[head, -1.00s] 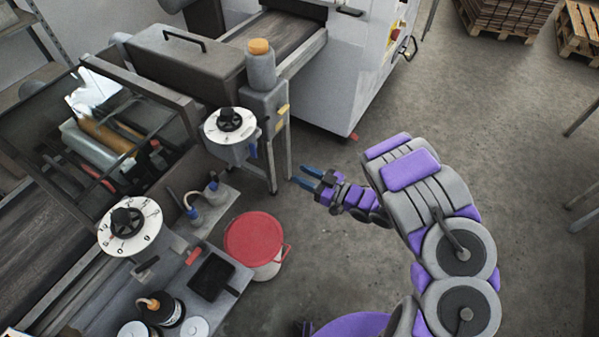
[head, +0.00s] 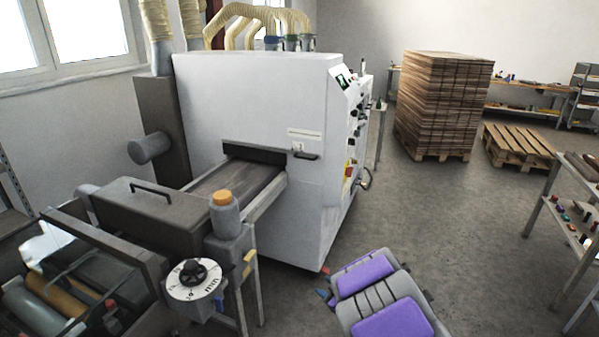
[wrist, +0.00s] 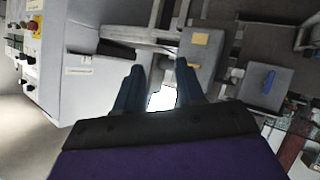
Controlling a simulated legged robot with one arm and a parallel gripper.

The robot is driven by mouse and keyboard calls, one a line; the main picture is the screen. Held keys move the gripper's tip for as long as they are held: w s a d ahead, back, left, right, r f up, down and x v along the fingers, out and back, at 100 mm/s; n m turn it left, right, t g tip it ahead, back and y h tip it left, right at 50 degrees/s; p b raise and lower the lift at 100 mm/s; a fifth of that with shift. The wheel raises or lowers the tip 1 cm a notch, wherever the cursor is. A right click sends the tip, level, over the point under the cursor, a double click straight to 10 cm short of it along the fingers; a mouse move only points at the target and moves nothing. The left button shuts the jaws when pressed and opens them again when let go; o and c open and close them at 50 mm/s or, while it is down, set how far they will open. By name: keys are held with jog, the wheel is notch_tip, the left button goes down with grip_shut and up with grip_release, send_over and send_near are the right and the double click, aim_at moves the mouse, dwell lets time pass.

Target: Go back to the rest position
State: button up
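My gripper (wrist: 158,92) shows in the wrist view as two dark blue fingers with a clear gap between them and nothing held. It points toward the side of the conveyor machine. In the head view my purple and grey arm is at the bottom centre right, and only a bit of the blue fingertips (head: 327,298) shows past it. The white dial (head: 194,279) on the lacquer conveyor is to the left of the fingertips, apart from them.
The large white machine (head: 255,110) stands behind the conveyor (head: 232,180). A grey bottle with an orange cap (head: 224,212) stands on the conveyor's corner. A stack of boards (head: 441,105), a pallet (head: 517,148) and a shelf rack (head: 569,215) stand right. The floor (head: 455,220) between is clear.

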jog(key=s+d+r+m+h, duration=0.2)
jog(key=d+r+m+h, duration=0.3)
jog(key=d+r+h, duration=0.6)
jog(key=s+d+r+m+g, duration=0.3)
jog(key=s+d, duration=0.4)
jog(key=s, duration=0.2)
jog(key=s+a+r+m+g+y, duration=0.1)
jog(key=s+a+g, duration=0.2)
jog(key=s, duration=0.9)
jog(key=s+a+r+m+g+y, duration=0.1)
jog(key=s+a+g, duration=0.2)
jog(key=s, duration=0.9)
jog(key=s+a+r+m+g+y, duration=0.1)
jog(key=s+a+g+y, duration=0.1)
jog(key=s+a, duration=0.4)
jog(key=s+g, duration=0.1)
jog(key=s, duration=0.4)
jog(key=shift+s+r, duration=0.3)
jog(key=shift+s, duration=0.1)
jog(key=shift+a, duration=0.2)
